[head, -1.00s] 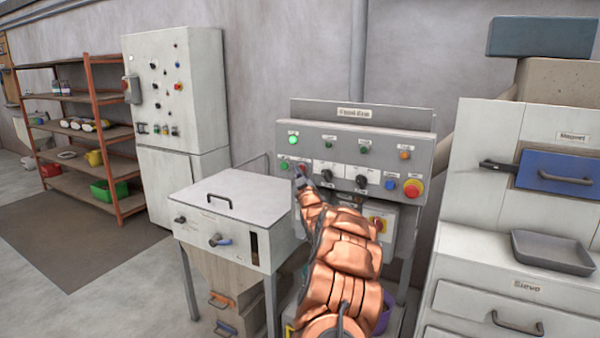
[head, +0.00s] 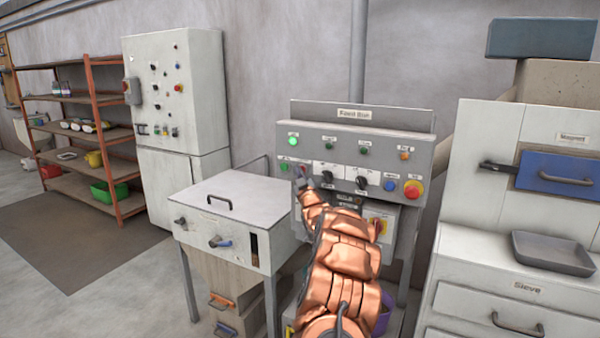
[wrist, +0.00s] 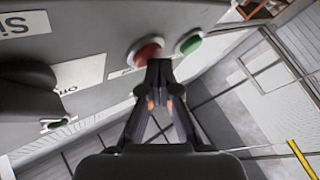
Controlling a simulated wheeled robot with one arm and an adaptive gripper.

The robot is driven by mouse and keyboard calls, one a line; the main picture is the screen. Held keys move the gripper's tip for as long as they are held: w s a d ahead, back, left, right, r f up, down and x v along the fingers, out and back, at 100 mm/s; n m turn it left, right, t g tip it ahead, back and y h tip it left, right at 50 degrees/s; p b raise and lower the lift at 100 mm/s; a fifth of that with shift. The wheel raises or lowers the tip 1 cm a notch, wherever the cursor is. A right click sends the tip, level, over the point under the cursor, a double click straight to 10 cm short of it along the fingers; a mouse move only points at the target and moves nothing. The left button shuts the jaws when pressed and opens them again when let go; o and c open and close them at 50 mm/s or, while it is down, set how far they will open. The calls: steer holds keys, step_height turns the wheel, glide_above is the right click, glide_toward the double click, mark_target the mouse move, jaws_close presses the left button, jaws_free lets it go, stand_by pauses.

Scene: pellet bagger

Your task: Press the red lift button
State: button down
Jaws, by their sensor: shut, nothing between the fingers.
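The red button (wrist: 147,52) is a round cap in a pale ring on the grey panel, seen in the wrist view. It also shows small in the head view (head: 302,169), just above my gripper (head: 305,181). In the wrist view my gripper (wrist: 160,68) is shut and empty, and its fingertips overlap the lower right edge of the red cap. I cannot tell whether they touch it. A green button (wrist: 188,44) is just right of the red one.
The control panel (head: 340,130) holds several other buttons and black knobs, and a red emergency stop (head: 413,189) at its right. A white lidded box (head: 235,195) stands at its left. A white sieve cabinet (head: 480,260) stands at the right.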

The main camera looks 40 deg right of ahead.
steer(key=shift+s+a+b, duration=0.2)
steer(key=shift+a+b, duration=0.5)
steer(key=shift+b, duration=0.3)
steer(key=shift+f, duration=0.1)
steer(key=s+a+b, duration=0.1)
steer(key=a+b, duration=0.4)
steer(key=b, duration=0.1)
steer(key=shift+s+a+b, duration=0.35)
steer(key=shift+a, duration=0.05)
stand_by(0.4)
